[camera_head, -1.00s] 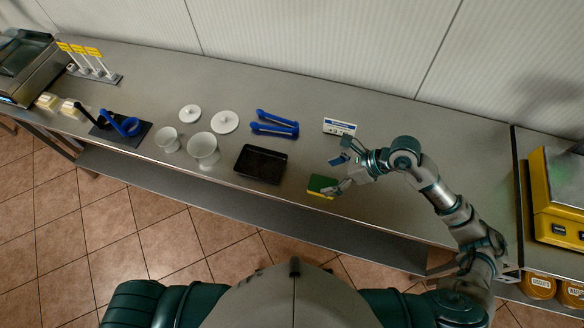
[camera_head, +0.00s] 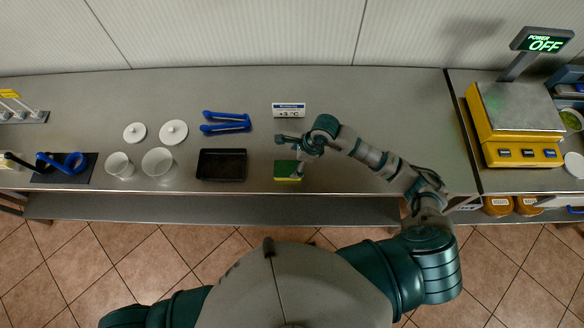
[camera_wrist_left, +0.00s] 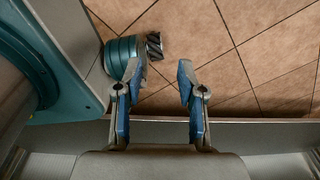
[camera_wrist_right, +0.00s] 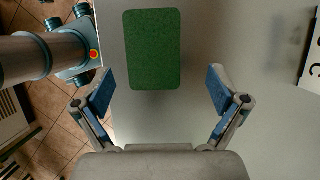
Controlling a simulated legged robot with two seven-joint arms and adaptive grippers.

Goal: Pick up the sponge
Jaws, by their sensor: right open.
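The sponge (camera_head: 287,171) is green on top with a yellow lower layer and lies flat near the front edge of the metal counter. In the right wrist view the sponge (camera_wrist_right: 153,50) shows as a green rectangle beyond and between the fingertips, touching neither. My right gripper (camera_head: 290,154) is above the sponge's far side. The right gripper (camera_wrist_right: 160,92) is open and empty. My left gripper (camera_wrist_left: 165,75) is open and empty over the tiled floor in the left wrist view. It does not show in the head view.
A black tray (camera_head: 222,165) lies left of the sponge. A small display (camera_head: 288,110) stands behind it. Blue tongs (camera_head: 226,122), white lids (camera_head: 173,132) and cups (camera_head: 158,163) are farther left. A yellow scale (camera_head: 513,130) stands at the right.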

